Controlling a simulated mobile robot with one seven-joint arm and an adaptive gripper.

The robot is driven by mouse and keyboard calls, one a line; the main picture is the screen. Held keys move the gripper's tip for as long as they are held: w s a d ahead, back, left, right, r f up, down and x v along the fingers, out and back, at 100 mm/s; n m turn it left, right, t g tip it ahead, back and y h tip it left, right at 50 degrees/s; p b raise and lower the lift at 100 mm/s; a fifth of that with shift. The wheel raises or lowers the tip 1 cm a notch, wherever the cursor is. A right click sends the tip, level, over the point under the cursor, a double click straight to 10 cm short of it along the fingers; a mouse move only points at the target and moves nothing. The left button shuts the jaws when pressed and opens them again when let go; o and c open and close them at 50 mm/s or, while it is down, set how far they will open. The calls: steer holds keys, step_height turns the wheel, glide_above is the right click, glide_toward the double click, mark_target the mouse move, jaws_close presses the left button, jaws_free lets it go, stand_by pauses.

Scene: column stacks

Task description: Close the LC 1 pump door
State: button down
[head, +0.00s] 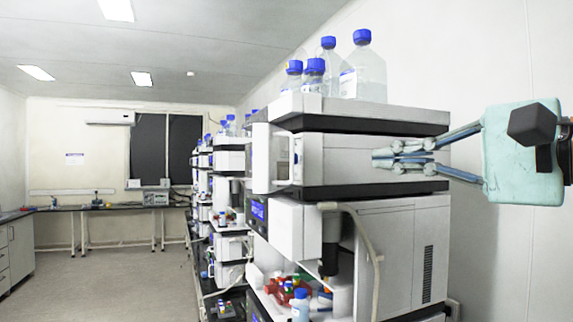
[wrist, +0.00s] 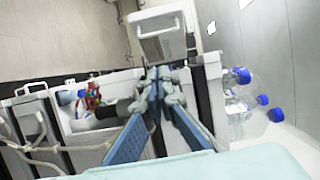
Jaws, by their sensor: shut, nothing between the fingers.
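The LC 1 pump appears to be the white module (head: 340,158) in the upper part of the near stack, under the bottle tray. Its door (head: 261,158) stands open, swung out from the module's front on the left. In the wrist view the door (wrist: 160,28) is a pale panel with a rounded inset, sticking out over the floor beyond my fingertips. My gripper (head: 378,160) is shut and empty, in front of the module's side wall in the head view, pointing left. In the wrist view its fingertips (wrist: 158,74) are together, apart from the door.
Blue-capped bottles (head: 362,65) stand in the tray (head: 335,112) on top. Below, an open module holds red-capped items (head: 290,290), and a loose tube (head: 372,240) hangs in front. A wall is close on the right. The floor (head: 120,270) on the left is clear.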

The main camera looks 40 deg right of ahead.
steer(key=p, duration=0.3)
glide_toward(273, 146)
steer(key=w+d+f, duration=0.2)
steer(key=w+d, duration=0.1)
steer(key=shift+w+a+f, duration=0.1)
steer(key=shift+w+a, duration=0.15)
steer(key=shift+a, duration=0.15)
steer(key=shift+a+m+h+b, duration=0.2)
steer(key=shift+m+h+b, duration=0.1)
steer(key=shift+b, duration=0.05)
steer(key=shift+w+a+h+b, duration=0.1)
steer(key=shift+a+h+b, duration=0.15)
steer(key=shift+h+b, duration=0.05)
